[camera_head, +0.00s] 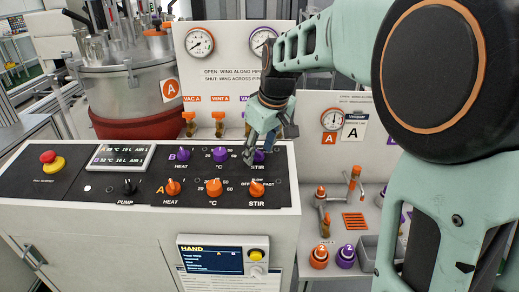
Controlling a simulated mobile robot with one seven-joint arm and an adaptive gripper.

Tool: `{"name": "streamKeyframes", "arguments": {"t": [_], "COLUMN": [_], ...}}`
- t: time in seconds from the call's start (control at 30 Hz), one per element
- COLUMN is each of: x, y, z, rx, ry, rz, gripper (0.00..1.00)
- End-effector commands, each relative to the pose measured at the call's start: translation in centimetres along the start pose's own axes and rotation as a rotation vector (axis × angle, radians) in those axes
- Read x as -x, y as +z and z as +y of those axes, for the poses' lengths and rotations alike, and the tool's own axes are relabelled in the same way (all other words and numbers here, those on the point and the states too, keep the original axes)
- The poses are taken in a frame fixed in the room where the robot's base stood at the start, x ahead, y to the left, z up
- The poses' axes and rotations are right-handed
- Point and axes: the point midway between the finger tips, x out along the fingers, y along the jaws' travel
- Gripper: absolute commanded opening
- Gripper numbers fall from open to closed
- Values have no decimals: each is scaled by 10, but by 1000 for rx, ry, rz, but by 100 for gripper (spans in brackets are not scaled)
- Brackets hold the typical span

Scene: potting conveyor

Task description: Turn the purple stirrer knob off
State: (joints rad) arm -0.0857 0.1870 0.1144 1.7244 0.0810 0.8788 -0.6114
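The purple stirrer knob (259,156) is in the upper row of the black control panel, above the right-hand STIR label. It is partly hidden by my gripper. My gripper (255,155) points down right at this knob, with one dark finger on its left side. I cannot tell whether the fingers touch the knob or how far apart they are. The knob's pointing direction is too small and covered to read.
An orange stir knob (257,189) sits just below. A purple °C knob (220,154) and purple heat knob (183,154) are to the left. A red emergency button (47,157) is at far left. Orange-handled valves (218,122) stand behind the panel.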

Motion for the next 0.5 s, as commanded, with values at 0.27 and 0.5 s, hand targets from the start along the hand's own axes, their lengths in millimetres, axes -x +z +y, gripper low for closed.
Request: {"name": "streamKeyframes", "arguments": {"t": [0.27, 0.5], "x": [9, 54], "y": [0, -1], "z": [0, 1], "rx": [0, 0], "ry": [1, 4], "rz": [1, 4], "gripper": [42, 42]}}
